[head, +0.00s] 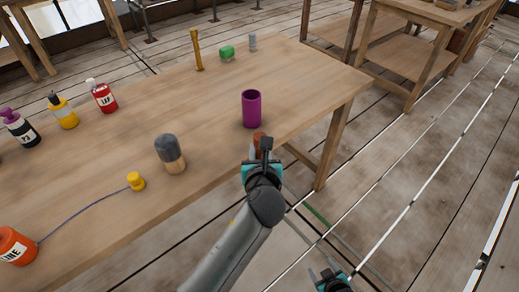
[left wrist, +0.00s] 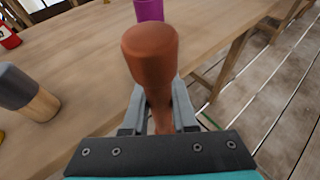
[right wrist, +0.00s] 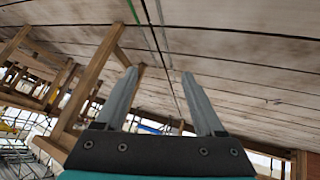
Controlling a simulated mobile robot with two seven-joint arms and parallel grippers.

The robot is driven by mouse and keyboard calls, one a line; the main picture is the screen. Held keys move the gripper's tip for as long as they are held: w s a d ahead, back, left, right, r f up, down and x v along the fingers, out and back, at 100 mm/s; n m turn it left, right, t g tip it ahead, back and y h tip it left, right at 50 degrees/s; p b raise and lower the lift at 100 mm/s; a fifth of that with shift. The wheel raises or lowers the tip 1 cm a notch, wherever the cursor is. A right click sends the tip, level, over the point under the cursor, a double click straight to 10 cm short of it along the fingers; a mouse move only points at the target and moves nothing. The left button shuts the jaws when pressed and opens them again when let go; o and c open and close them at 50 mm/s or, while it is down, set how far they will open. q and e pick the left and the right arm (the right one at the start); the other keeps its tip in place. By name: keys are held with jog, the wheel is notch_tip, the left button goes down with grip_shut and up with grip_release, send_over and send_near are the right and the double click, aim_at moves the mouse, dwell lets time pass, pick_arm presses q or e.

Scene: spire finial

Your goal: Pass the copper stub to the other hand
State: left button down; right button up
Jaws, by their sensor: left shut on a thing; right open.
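The copper stub (head: 257,138) is a reddish-brown piece with a wide rounded head and a narrower shank. My left gripper (head: 261,150) is shut on it, near the table's right-hand front edge. In the left wrist view the stub (left wrist: 150,58) stands up between the fingers, its head clear of them and its shank partly hidden low in the jaws. My right gripper (head: 325,275) is at the bottom right of the head view, apart from the stub and over the floor. In the right wrist view its two fingers (right wrist: 159,75) are spread with nothing between them.
On the wooden table (head: 215,115) are a purple cup (head: 251,110) just beyond the stub, a grey-topped wooden peg (head: 170,153), a yellow knob (head: 136,181) with a cord, and several bottles at left.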

jog(key=s+a+f+m+g, duration=0.1)
jog(key=s+f+g, duration=0.2)
jog(key=s, duration=1)
jog(key=s+a+f+m+g, duration=0.1)
jog(key=s+f+g, duration=0.2)
jog(key=s, duration=1)
jog(key=shift+a+f+g, duration=0.25)
jog(key=shift+g, duration=0.35)
